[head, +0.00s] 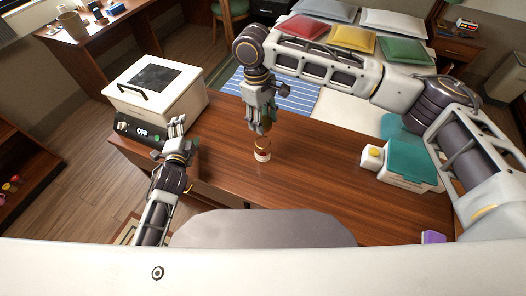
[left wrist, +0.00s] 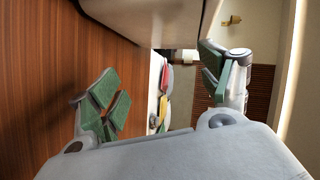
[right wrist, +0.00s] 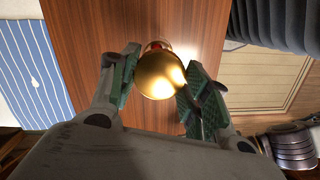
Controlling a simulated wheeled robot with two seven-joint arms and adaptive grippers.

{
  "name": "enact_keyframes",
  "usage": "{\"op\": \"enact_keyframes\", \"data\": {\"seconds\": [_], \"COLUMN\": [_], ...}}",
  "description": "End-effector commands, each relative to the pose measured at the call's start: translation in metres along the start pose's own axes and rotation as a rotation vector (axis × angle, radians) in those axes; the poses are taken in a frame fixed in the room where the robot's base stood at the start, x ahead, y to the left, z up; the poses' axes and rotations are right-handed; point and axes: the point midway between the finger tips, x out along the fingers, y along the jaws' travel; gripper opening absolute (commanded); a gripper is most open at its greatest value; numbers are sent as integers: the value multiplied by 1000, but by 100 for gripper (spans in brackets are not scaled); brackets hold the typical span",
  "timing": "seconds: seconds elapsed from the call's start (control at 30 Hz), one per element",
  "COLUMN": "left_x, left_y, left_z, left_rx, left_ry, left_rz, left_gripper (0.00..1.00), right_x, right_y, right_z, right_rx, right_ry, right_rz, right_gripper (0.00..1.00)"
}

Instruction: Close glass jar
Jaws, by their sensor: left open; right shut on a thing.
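A bit of the jar shows just beyond the lid in that view; I cannot tell whether lid and jar touch. My left gripper (head: 178,127) is open and empty, left of the jar beside the white appliance. Its spread green pads also show in the left wrist view (left wrist: 165,92).
A white appliance (head: 130,101) with a dark top window and an "OFF" display stands at the table's left end. A teal-lidded white box (head: 411,165) and a small yellow-and-white item (head: 372,155) stand at the right. The table around the jar is clear.

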Motion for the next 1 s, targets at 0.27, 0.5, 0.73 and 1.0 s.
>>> {"op": "enact_keyframes", "data": {"seconds": [0.27,0.5,0.73,1.0], "left_x": [11,15,16,14], "left_y": [-15,-24,-27,-25], "left_z": [-17,-34,-52,-74], "left_rx": [202,380,551,751], "left_ry": [97,183,264,363], "left_rz": [-118,-220,-316,-431], "left_gripper": [78,78,78,78], "right_x": [0,0,0,0], "right_y": [0,0,0,0], "right_z": [0,0,0,0], "right_rx": [0,0,0,0], "right_ry": [0,0,0,0], "right_rz": [0,0,0,0], "right_gripper": [36,36,36,36]}}
